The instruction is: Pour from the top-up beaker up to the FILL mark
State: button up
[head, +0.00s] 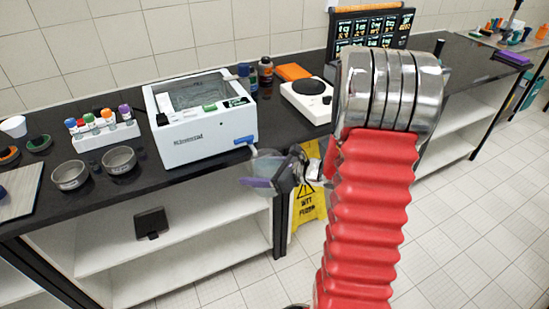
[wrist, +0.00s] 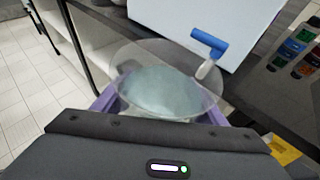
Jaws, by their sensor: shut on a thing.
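My gripper (head: 262,183) is shut on a clear beaker (head: 266,161), held in front of the bench, off the right front corner of the white machine (head: 207,138). In the wrist view, the purple fingers of my gripper (wrist: 158,112) lie on both sides of the beaker (wrist: 122,58), and pale bluish liquid (wrist: 160,92) shows inside. The beaker looks about upright. A blue-handled tap (head: 243,141) sticks out from the machine's right front; it also shows in the wrist view (wrist: 209,40), just beyond the beaker rim. I cannot make out a FILL mark.
Two metal bowls (head: 119,160) and a rack of colored-cap tubes (head: 103,131) stand left of the machine. A white round-topped device (head: 307,98) and bottles (head: 265,70) stand to its right. A yellow wet-floor sign (head: 308,205) stands below the bench edge.

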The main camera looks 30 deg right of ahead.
jog(key=a+f+n+g+y, duration=0.2)
jog(key=a+f, duration=0.2)
jog(key=a, duration=0.4)
jog(key=a+f+n+g+y, duration=0.1)
jog(key=a+f, duration=0.3)
jog(key=a, duration=0.4)
jog(key=shift+w+a+f+n+g+y, duration=0.2)
jog(key=shift+w+n+g+y, duration=0.25)
jog(key=shift+n, duration=0.45)
jog(key=shift+s+d+t, duration=0.1)
jog(key=shift+t, duration=0.15)
